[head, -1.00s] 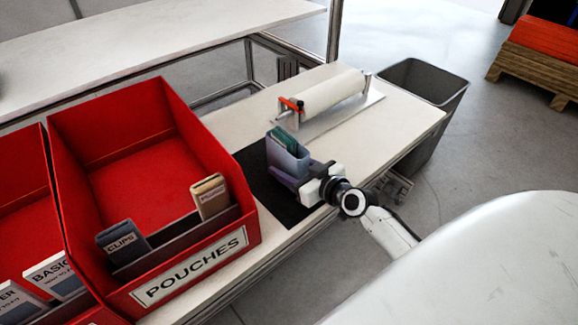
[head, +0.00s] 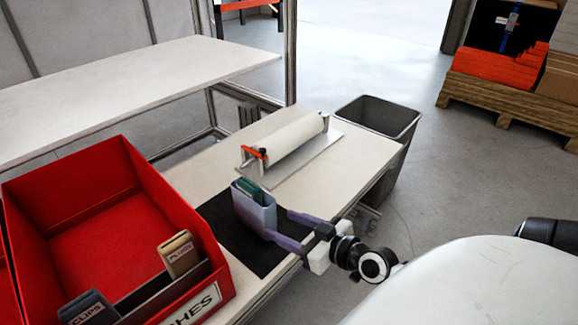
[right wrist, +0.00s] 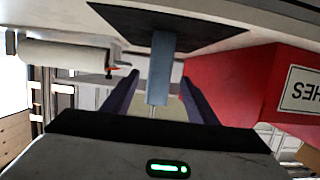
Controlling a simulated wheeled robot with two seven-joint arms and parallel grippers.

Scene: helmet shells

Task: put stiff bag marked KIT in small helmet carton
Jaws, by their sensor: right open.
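A stiff, open-topped grey-blue bag (head: 256,212) stands upright on the black mat (head: 228,240), with green items (head: 250,189) showing in its top. I can read no KIT mark on it. My right gripper (head: 283,226) is open and empty beside the bag, on its right, with its purple fingers pointing at it. In the right wrist view the bag (right wrist: 161,65) shows narrow side on, in line with the gap between the fingers. I see no small helmet carton in these views. My left gripper is out of view.
A red bin (head: 110,235) labelled as pouches stands left of the mat, with CLIPS (head: 88,308) and another pouch (head: 178,254) at its front. A white roll on a stand (head: 290,150) is behind the mat. A grey waste bin (head: 385,130) stands past the bench end.

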